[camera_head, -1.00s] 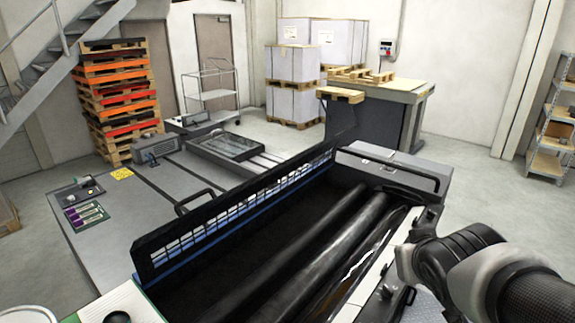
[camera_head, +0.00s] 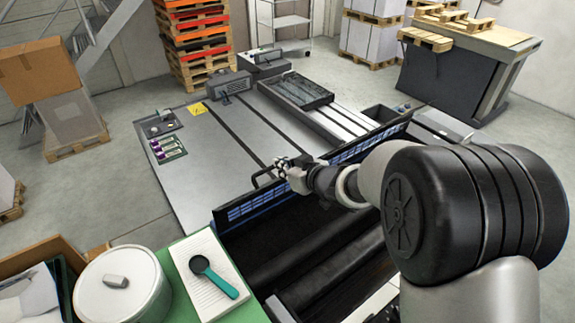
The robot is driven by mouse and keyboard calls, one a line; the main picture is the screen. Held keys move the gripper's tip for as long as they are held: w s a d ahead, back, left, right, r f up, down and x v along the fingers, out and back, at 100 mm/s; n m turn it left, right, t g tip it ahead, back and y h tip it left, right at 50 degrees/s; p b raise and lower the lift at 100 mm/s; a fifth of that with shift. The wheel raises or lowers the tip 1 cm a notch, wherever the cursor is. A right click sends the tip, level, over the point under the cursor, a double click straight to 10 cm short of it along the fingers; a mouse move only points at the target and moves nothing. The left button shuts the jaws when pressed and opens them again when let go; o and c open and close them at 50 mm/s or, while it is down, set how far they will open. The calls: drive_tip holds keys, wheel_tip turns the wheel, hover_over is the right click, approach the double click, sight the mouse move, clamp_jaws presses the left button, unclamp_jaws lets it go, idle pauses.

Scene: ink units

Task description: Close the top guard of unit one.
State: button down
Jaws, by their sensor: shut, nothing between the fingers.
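The top guard (camera_head: 243,212) of the near ink unit is a long dark panel with a slotted strip and blue edging. It stands raised along the unit's far side, and the dark rollers (camera_head: 310,253) below it are exposed. My gripper (camera_head: 281,165) is shut and empty, just right of the handle at the guard's top edge. I cannot tell whether it touches the handle or guard. My arm hides the guard's middle and right part of the unit. No unit number is readable.
A grey deck (camera_head: 210,150) lies behind the guard, with a small control box (camera_head: 228,84).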

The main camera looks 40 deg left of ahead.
hover_over(274, 183)
drive_tip(key=w+a, duration=0.1)
drive_tip(key=a, duration=0.1)
drive_tip(key=f, duration=0.2)
drive_tip(key=f+p, duration=0.1)
drive_tip(key=shift+a+f, duration=0.2)
drive_tip(key=shift+f, duration=0.2)
drive_tip(key=shift+s+d+f, duration=0.3)
drive_tip(key=shift+d+f, duration=0.5)
drive_tip(key=shift+d, duration=0.15)
drive_tip(key=shift+s+d+f, duration=0.1)
drive_tip(key=shift+d+f, duration=0.3)
drive_tip(key=shift+d, duration=0.1)
drive_tip(key=shift+d+f+b, duration=0.1)
drive_tip(key=shift+b, duration=0.2)
